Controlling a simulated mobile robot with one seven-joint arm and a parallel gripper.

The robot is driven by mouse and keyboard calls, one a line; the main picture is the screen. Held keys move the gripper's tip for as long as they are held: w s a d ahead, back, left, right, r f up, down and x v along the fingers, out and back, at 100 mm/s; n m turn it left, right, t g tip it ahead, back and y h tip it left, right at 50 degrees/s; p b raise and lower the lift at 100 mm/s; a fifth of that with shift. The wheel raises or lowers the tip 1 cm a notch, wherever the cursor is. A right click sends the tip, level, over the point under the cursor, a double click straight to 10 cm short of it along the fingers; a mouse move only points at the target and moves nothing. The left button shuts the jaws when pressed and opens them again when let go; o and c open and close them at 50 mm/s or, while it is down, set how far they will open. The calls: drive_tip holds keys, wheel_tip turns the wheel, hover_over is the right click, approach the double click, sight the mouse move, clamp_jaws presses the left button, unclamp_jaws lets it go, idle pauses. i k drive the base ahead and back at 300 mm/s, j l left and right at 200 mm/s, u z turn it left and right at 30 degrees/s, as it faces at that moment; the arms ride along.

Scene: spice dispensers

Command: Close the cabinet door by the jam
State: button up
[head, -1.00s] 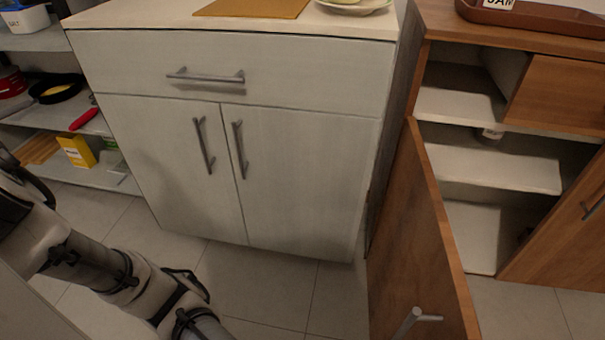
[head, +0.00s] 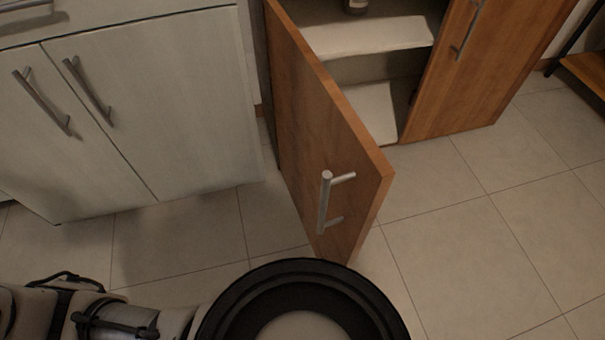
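The brown wooden cabinet door (head: 318,130) stands wide open, swung out toward me from its hinge side at the left of the brown cabinet (head: 462,85). A silver bar handle (head: 325,202) is on the door's left-facing side, near its free edge. Inside the opening are white shelves (head: 385,38). The jam label is out of view now.
A white cabinet (head: 150,95) with two shut doors stands left of the open door. A bottle (head: 355,5) sits on a shelf inside the brown cabinet. The other brown door is shut. The tiled floor (head: 470,230) to the right is clear.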

sight(338, 179)
drive_tip(key=j+z, duration=0.1)
drive_tip(key=z, duration=0.3)
drive_tip(key=j+z, duration=0.1)
drive_tip(key=z, duration=0.25)
drive_tip(key=k+z, duration=0.1)
drive_tip(key=z, duration=0.3)
drive_tip(key=k+j+z, duration=0.5)
drive_tip(key=k+z, duration=0.15)
drive_tip(key=k+j, duration=0.1)
drive_tip(key=k, duration=0.2)
drive_tip(key=k+j, duration=0.15)
drive_tip(key=k+z, duration=0.05)
drive_tip(key=k, duration=0.05)
